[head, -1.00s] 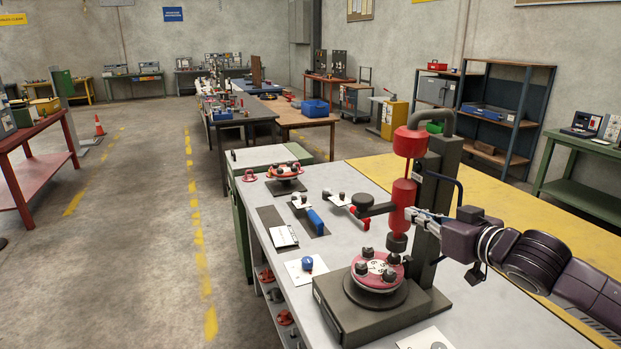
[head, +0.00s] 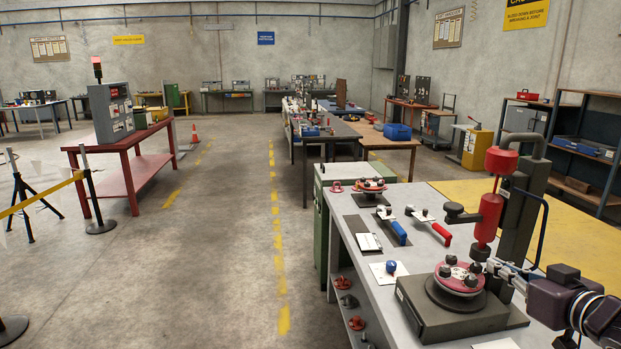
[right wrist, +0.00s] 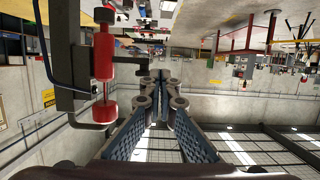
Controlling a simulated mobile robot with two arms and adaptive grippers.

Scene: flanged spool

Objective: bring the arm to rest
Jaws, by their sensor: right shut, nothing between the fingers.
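My right arm comes in from the lower right in the head view. Its gripper (head: 497,268) is close to the red press (head: 487,220), just below its red cylinder and in front of the dark column. In the right wrist view the two blue-grey fingers (right wrist: 163,80) meet at their tips, with nothing between them. The red press also shows there at the left (right wrist: 103,55), beside the fingers. A red flanged spool (head: 459,277) with dark knobs sits on the press base (head: 440,318). My left gripper is not in view.
The grey workbench (head: 365,275) carries a second flanged spool (head: 370,186) on a stand, a blue-handled tool (head: 398,231), a red-handled tool (head: 441,234) and a blue knob (head: 391,266). A red table (head: 135,170) stands left. The floor between is clear.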

